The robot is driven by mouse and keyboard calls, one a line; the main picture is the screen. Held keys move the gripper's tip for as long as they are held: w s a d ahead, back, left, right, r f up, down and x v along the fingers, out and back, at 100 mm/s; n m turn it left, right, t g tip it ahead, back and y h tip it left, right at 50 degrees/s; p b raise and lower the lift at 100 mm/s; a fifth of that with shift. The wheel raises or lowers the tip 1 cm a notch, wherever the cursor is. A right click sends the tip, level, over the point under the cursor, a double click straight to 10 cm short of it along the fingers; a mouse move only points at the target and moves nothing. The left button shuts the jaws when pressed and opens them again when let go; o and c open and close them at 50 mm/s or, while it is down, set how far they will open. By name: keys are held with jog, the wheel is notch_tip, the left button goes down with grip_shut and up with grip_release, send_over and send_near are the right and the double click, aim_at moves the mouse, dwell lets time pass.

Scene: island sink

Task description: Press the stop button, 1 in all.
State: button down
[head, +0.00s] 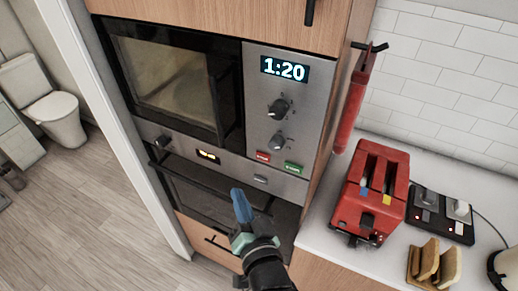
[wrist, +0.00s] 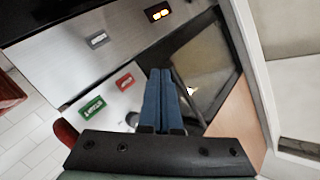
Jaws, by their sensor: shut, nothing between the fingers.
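The built-in microwave's grey control panel (head: 285,100) carries a red button (head: 263,156) beside a green button (head: 293,167), low on the panel. The label on the red one is too small to read. In the wrist view, the red button (wrist: 124,82) and the green button (wrist: 93,105) lie left of my fingers. My gripper (head: 237,192) has blue fingers, shut and empty, and shows below and left of the red button in the head view. In the wrist view, my fingertips (wrist: 160,72) are close together. They appear apart from both buttons; the exact gap cannot be told.
Two knobs (head: 278,108) sit above the buttons, under a display reading 1:20 (head: 284,69). An oven (head: 225,190) with a lit display is below. A red toaster (head: 372,190) and bread (head: 430,262) stand on the counter at right. A red extinguisher (head: 350,105) hangs beside the cabinet.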

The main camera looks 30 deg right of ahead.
aim_at(256, 156)
dwell(0.3)
jog(key=w+d+b, duration=0.4)
jog(key=w+d, duration=0.1)
jog(key=d, duration=0.2)
jog(key=shift+w+b, duration=0.25)
jog(key=shift+b, duration=0.15)
dwell(1.9)
jog(key=shift+w+d+b, duration=0.25)
jog(key=shift+d+b, duration=0.05)
jog(key=shift+w+d, duration=0.15)
jog(key=shift+d, duration=0.1)
dwell(0.9)
jog(key=shift+a, duration=0.1)
jog(key=shift+s+a, duration=0.45)
jog(key=shift+a, duration=0.05)
